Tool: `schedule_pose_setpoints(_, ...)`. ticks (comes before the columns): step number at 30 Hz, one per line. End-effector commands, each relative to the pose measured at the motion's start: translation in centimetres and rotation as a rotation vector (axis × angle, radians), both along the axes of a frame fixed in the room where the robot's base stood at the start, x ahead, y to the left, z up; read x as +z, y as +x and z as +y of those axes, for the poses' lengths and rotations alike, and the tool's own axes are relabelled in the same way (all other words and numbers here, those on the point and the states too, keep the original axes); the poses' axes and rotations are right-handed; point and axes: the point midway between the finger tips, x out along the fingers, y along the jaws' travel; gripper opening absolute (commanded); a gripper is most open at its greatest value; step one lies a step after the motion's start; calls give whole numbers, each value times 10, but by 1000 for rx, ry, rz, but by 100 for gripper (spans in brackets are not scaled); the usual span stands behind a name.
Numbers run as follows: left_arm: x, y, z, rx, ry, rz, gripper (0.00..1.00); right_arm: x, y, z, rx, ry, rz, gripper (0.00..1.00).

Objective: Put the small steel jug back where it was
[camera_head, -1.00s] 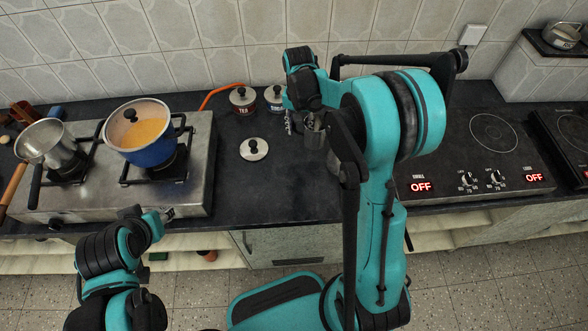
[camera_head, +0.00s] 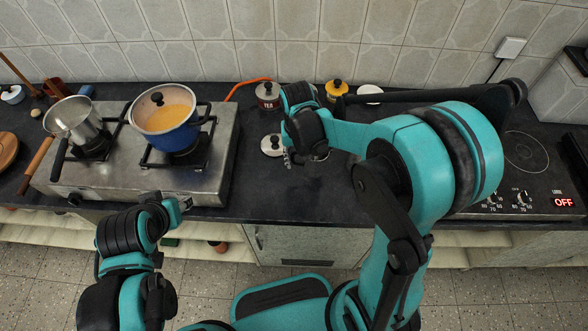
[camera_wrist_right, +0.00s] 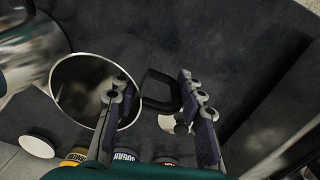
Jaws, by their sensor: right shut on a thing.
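The small steel jug (camera_wrist_right: 82,92) shows in the right wrist view as a round steel rim with a dark, squarish handle (camera_wrist_right: 158,88). My right gripper (camera_wrist_right: 157,95) has its two fingers on either side of that handle and is shut on it. In the head view my right gripper (camera_head: 291,155) is over the dark worktop, right of the stove. There the jug is almost wholly hidden behind the gripper and arm. My left gripper (camera_head: 184,203) is by the stove's front edge; its jaws are too small to read.
A loose lid (camera_head: 272,146), a tea jar (camera_head: 267,95) and a yellow-lidded jar (camera_head: 336,89) are near my right gripper. Another steel vessel (camera_wrist_right: 25,45) shows in the wrist view.

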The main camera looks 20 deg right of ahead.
Motion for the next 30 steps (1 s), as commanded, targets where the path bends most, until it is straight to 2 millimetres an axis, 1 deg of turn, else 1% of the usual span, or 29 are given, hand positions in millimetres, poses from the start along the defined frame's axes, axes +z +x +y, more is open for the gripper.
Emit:
schedule_pose_setpoints(1,-5,0,0,0,0,0,40,-7,6,6,2,0,0,0)
schedule_pose_setpoints(3,-7,0,0,0,0,0,40,-11,12,11,2,0,0,0)
schedule_pose_setpoints(8,-10,0,0,0,0,0,40,-17,16,15,-1,0,0,0)
schedule_pose_setpoints(15,-28,0,0,0,0,0,40,-52,16,14,-2,0,0,0)
schedule_pose_setpoints(17,-28,0,0,0,0,0,40,-54,16,14,-1,0,0,0)
schedule_pose_setpoints(23,-26,0,0,0,0,0,40,-52,15,14,-1,0,0,0)
schedule_pose_setpoints(27,-30,0,0,0,0,0,40,-56,15,14,-1,0,0,0)
schedule_pose_setpoints(28,-30,0,0,0,0,0,40,-57,15,14,-1,0,0,41)
schedule_pose_setpoints(29,-29,0,0,0,0,0,40,-56,15,14,-1,0,0,49)
schedule_pose_setpoints(30,-29,0,0,0,0,0,40,-56,15,14,-1,0,0,59)
